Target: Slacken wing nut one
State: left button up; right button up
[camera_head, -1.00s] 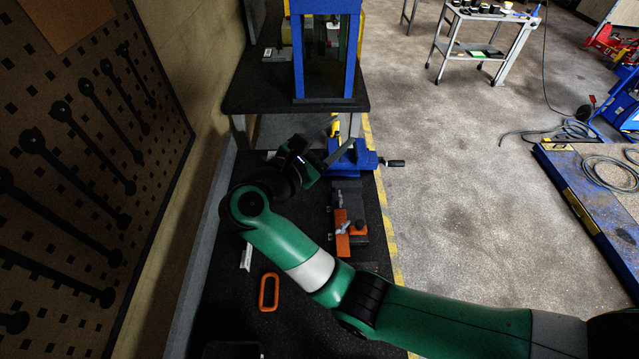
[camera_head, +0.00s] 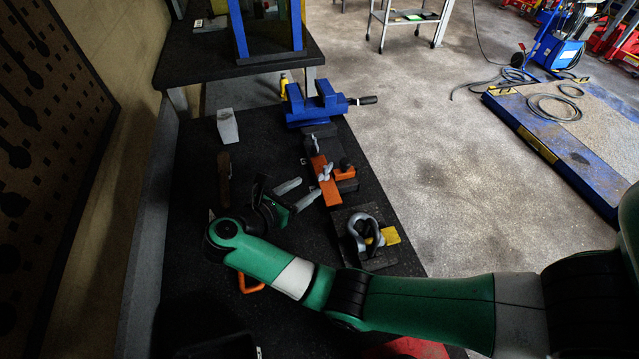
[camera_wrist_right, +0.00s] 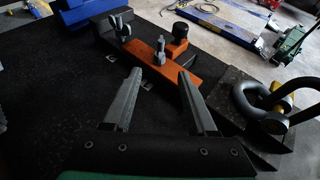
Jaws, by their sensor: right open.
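An orange clamp bar (camera_head: 325,182) lies across a dark block on the black bench; it also shows in the right wrist view (camera_wrist_right: 178,72). Two grey wing nuts stand on the fixture: a far one (camera_wrist_right: 124,33) at the bar's far end and a nearer one (camera_wrist_right: 160,50) on the bar. I cannot tell which is number one. My right gripper (camera_head: 300,193) is open and empty, left of the bar. In the right wrist view its fingers (camera_wrist_right: 160,76) point toward the nearer wing nut, apart from it. My left gripper is not in view.
A blue vise (camera_head: 314,105) stands behind the fixture. A grey shackle (camera_head: 365,232) on a dark plate lies in front of it. A light grey block (camera_head: 228,126) stands at the left. An orange ring (camera_head: 250,284) is partly hidden by my arm. Bench between is clear.

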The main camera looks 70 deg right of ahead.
aim_at(318, 180)
jog(key=x, duration=0.7)
jog(key=shift+d, duration=0.1)
grip_shut()
